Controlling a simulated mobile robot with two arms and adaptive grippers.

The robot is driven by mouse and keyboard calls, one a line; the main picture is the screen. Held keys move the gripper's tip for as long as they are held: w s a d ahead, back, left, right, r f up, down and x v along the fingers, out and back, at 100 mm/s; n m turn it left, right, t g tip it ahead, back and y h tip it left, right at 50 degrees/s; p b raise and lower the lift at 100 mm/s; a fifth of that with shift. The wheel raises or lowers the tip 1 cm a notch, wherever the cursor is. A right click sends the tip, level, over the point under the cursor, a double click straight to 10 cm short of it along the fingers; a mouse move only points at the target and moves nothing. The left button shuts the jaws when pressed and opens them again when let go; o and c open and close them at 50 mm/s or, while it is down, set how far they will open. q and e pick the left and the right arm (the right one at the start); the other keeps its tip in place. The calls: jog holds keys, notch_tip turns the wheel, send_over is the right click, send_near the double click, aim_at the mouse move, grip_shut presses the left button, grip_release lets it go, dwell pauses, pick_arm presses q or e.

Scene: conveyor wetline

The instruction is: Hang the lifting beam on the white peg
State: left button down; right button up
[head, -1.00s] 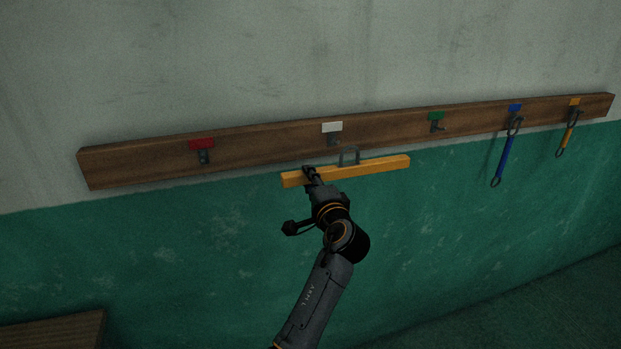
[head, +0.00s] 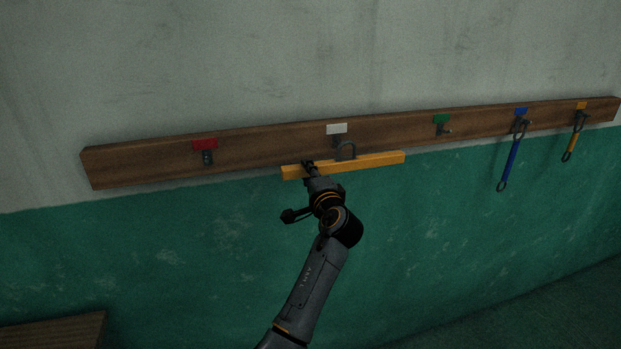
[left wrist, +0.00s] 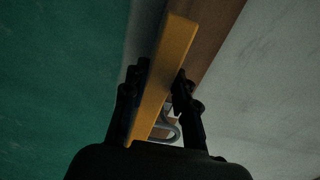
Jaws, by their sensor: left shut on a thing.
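The lifting beam (head: 372,161) is a long yellow bar with a grey loop (head: 346,150) on top, held level in front of the wooden rail. My left gripper (head: 308,168) is shut on it left of the loop. The beam also shows between the fingers in the left wrist view (left wrist: 165,75). The white peg is marked by a white label (head: 337,128) on the rail. The loop stands just below the label, in front of the peg's place and mostly hiding the peg. I cannot tell whether loop and peg touch. My right gripper is not in view.
The wooden rail (head: 270,144) runs along the wall. It has an empty red-marked peg (head: 207,157) and a green-marked peg (head: 443,130). A wooden surface (head: 55,330) is at lower left.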

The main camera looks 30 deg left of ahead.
pick_arm(q)
jog(key=shift+f+b+x, duration=0.25)
jog(key=shift+b+x, duration=0.35)
jog(key=shift+x, duration=0.65)
jog(key=shift+f+b+x, duration=0.25)
jog(key=shift+b+x, duration=0.35)
jog(key=shift+x, duration=0.65)
